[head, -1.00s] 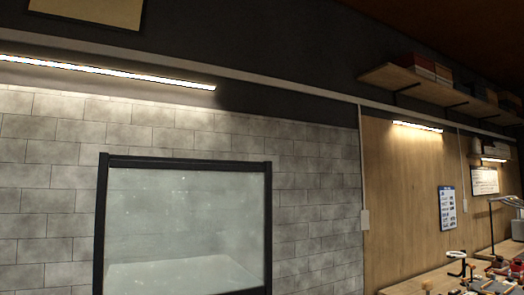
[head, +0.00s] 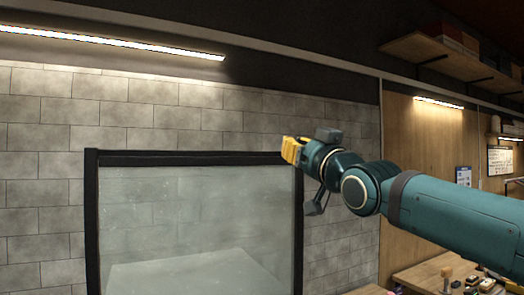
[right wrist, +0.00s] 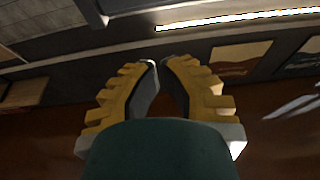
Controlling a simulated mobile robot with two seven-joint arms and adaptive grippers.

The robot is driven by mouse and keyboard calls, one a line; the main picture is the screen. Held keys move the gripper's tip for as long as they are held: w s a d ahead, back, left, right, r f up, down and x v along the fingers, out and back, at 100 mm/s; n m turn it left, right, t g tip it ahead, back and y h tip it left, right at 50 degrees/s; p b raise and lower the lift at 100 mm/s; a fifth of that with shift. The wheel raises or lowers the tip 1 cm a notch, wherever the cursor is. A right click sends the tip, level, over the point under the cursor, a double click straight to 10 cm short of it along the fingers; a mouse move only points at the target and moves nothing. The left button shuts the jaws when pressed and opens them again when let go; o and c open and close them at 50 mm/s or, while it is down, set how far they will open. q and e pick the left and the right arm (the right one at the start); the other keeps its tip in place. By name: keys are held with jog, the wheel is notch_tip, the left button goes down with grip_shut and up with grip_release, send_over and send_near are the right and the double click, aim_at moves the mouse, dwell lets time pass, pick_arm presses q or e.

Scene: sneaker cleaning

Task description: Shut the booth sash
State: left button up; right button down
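The booth sash (head: 195,215) is a clear glass pane in a black frame (head: 92,225), in the lower left of the head view. Its top bar (head: 195,158) and both side posts show; its lower edge is below the picture. My right arm comes in from the right, and my right gripper (head: 292,150), with yellow fingers, is at the frame's top right corner. I cannot tell whether it touches. In the right wrist view the right gripper's fingertips (right wrist: 158,63) are close together, with nothing seen between them. My left gripper is out of view.
A grey block wall (head: 200,110) stands behind the booth, with a lit strip lamp (head: 110,42) above. A shelf (head: 450,57) hangs at the upper right. A wooden bench (head: 425,275) with small items is at the lower right, partly behind my arm.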

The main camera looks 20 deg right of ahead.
jog(key=r+p+x, duration=0.1)
jog(key=p+x, duration=0.3)
jog(key=x, duration=0.5)
notch_tip(320, 180, down, 4)
jog(key=shift+s+b, duration=0.1)
jog(key=shift+b, duration=0.4)
